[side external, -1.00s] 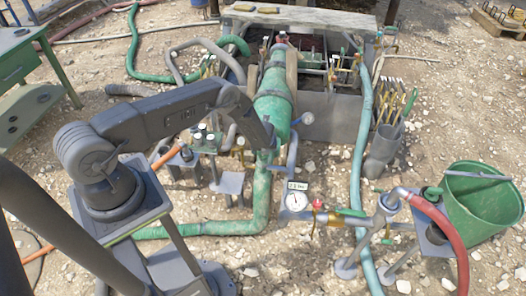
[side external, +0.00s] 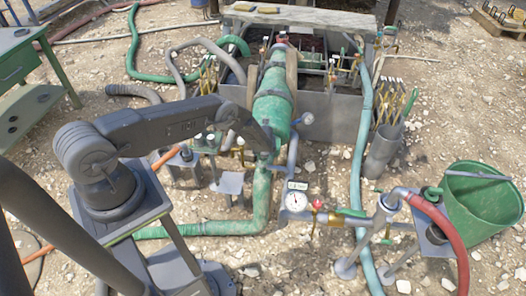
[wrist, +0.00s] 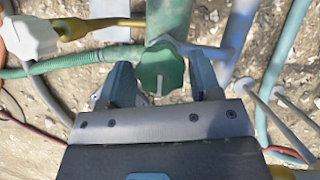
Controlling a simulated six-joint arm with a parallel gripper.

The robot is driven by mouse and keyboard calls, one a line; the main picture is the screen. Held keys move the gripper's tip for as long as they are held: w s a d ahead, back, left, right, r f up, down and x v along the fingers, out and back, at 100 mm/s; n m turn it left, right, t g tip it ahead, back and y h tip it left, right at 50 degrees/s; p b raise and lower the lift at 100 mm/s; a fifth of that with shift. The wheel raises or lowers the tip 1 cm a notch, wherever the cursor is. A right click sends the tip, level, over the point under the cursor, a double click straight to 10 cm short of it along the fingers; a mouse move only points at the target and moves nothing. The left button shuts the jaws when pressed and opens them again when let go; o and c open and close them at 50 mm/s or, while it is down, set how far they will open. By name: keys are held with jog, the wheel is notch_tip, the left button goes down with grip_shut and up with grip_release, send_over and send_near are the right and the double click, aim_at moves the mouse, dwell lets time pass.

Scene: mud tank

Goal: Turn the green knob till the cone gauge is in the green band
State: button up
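The green knob (wrist: 160,72), with a pale mark on its face, is in the middle of the wrist view. My gripper (wrist: 163,84) has one finger on each side of it, with a visible gap on both sides. The gripper is open and holds nothing. In the side view my gripper (side external: 269,148) is by the lower end of the green cone (side external: 273,97), and I cannot make out the knob there. A round white gauge (side external: 296,201) under a small label stands to the right of the green pipe. Its needle and band are too small to read.
A white knob (wrist: 30,37) on a brass pipe is at the upper left of the wrist view. A red-handled valve (side external: 317,206) is beside the gauge. A green bucket (side external: 480,213) stands at the right. Hoses (side external: 362,140) cross the stony ground.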

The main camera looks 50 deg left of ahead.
jog(key=c, duration=0.5)
jog(key=shift+m, duration=0.4)
jog(key=m+t+h, duration=0.1)
jog(key=m, duration=0.2)
jog(key=shift+a, duration=0.1)
jog(key=shift+m+h, duration=0.4)
jog(key=shift+m, duration=0.7)
jog(key=shift+m+t+h, duration=0.4)
jog(key=shift+m, duration=0.6)
jog(key=o, duration=0.9)
jog(key=shift+n+y, duration=0.3)
jog(key=shift+n, duration=0.6)
